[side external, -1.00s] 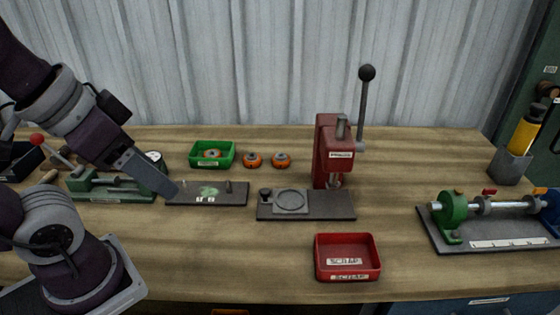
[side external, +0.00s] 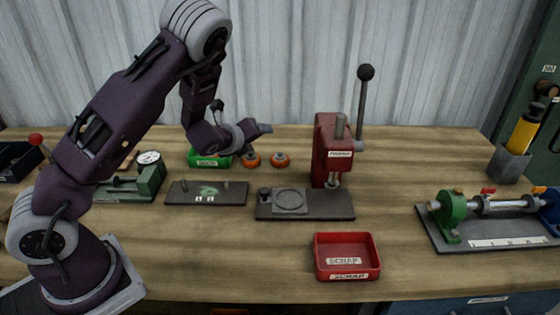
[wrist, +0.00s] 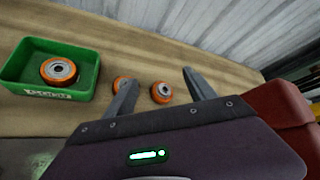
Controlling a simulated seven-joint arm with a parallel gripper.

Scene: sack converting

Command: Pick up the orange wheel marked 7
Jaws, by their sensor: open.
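Two orange wheels with grey hubs stand loose on the bench, a left one (side external: 251,160) and a right one (side external: 281,159). A third orange wheel (wrist: 59,71) lies in the green tray (wrist: 22,76). No number is readable on any wheel. My gripper (side external: 262,129) is open and empty, above the bench near the loose wheels. In the wrist view, the right loose wheel (wrist: 161,92) shows between the fingers of my gripper (wrist: 160,78). The left loose wheel (wrist: 119,84) is partly hidden behind the left finger.
A red press (side external: 332,150) with a tall lever stands right of the wheels. A dark plate (side external: 206,198) with pins lies in front, and a green dial fixture (side external: 148,180) is to the left. A red scrap tray (side external: 347,272) sits near the front edge.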

